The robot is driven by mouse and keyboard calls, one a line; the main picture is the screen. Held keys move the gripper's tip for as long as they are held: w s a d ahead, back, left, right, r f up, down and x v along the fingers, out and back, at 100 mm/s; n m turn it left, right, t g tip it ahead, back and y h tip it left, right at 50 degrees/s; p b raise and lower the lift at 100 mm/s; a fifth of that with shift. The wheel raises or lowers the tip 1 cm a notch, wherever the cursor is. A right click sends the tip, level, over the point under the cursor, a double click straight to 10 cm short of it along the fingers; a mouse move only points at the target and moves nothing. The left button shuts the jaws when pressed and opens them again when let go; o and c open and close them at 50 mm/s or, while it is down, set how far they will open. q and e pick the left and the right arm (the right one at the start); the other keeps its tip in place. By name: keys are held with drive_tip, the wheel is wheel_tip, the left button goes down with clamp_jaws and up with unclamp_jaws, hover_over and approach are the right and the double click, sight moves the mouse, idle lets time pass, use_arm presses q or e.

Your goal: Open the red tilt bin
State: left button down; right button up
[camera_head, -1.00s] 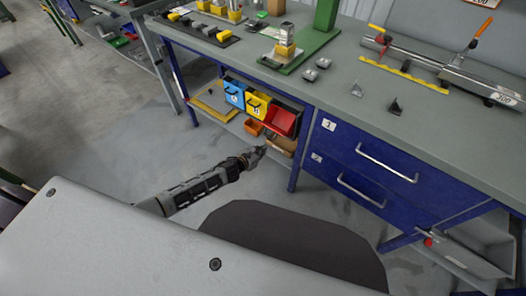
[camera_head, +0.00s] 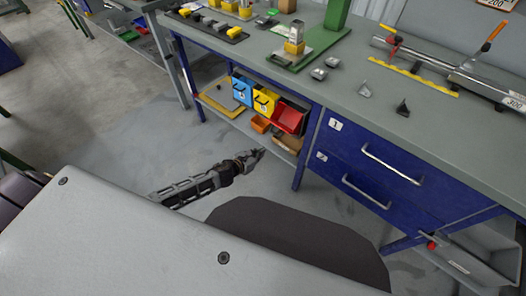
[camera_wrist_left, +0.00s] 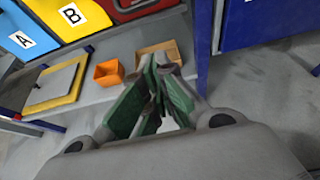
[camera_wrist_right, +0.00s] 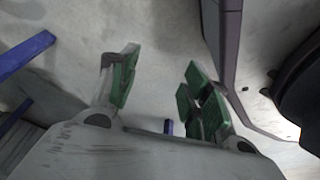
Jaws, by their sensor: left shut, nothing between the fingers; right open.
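The red tilt bin (camera_head: 289,118) is at the right end of a row of bins under the workbench. Its front leans outward, with a dark gap above it in the head view. In the left wrist view only the lower part of the red bin (camera_wrist_left: 148,8) shows at the top edge. My left gripper (camera_head: 259,154) is in front of and below the bin, apart from it. Its fingers (camera_wrist_left: 161,65) are shut and empty. My right gripper (camera_wrist_right: 158,85) is open and empty over the floor in the right wrist view; it is not seen in the head view.
A blue bin (camera_head: 241,91) and a yellow bin (camera_head: 264,103) hang left of the red one. An orange box (camera_wrist_left: 108,73) and a wooden box (camera_wrist_left: 172,48) sit on the shelf below. A blue drawer cabinet (camera_head: 365,165) stands to the right. The floor before the bench is clear.

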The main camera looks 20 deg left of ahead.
use_arm(q)
drive_tip(key=v, duration=0.4)
drive_tip(key=shift+s, duration=0.3)
use_arm(e)
drive_tip(key=shift+s+d+f, duration=0.45)
drive_tip(key=shift+s+d, duration=0.15)
drive_tip(key=shift+s, duration=0.25)
drive_tip(key=shift+w+a, duration=0.1)
drive_tip(key=shift+a, duration=0.25)
